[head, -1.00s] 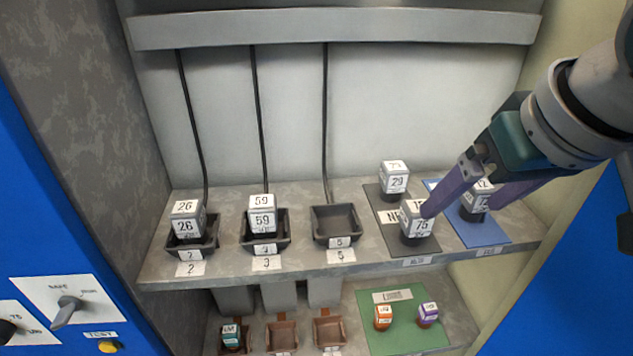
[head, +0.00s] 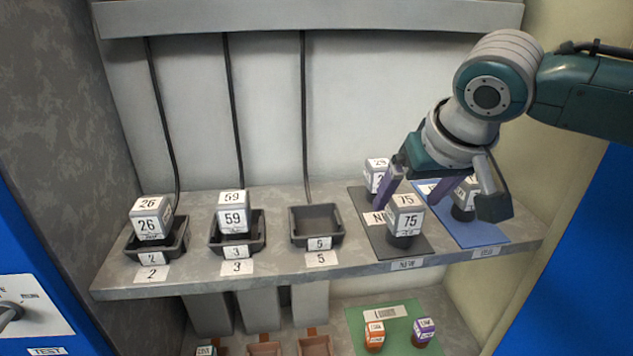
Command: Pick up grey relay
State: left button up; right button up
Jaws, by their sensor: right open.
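A grey relay marked 75 (head: 406,220) stands upright at the front of the dark mat labelled NEW (head: 410,258). A second grey relay marked 29 (head: 377,166) stands behind it, partly hidden by my gripper. My right gripper (head: 408,203) is open, its purple fingers pointing down, one on each side of relay 75 in the picture. Whether they touch it or are behind it I cannot tell. Another grey relay (head: 463,204) on the blue mat (head: 488,235) is partly covered by my wrist. Relays 26 (head: 150,220) and 59 (head: 233,220) sit in sockets 2 and 3. My left gripper is not in view.
Socket 5 (head: 317,240) is empty. Below the shelf, a green mat (head: 395,340) holds an orange relay (head: 375,335) and a purple relay (head: 423,331). Black cables run down the back wall to the sockets. A control panel (head: 35,315) stands at the left.

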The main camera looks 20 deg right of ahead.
jog(key=shift+x, duration=1)
grip_shut()
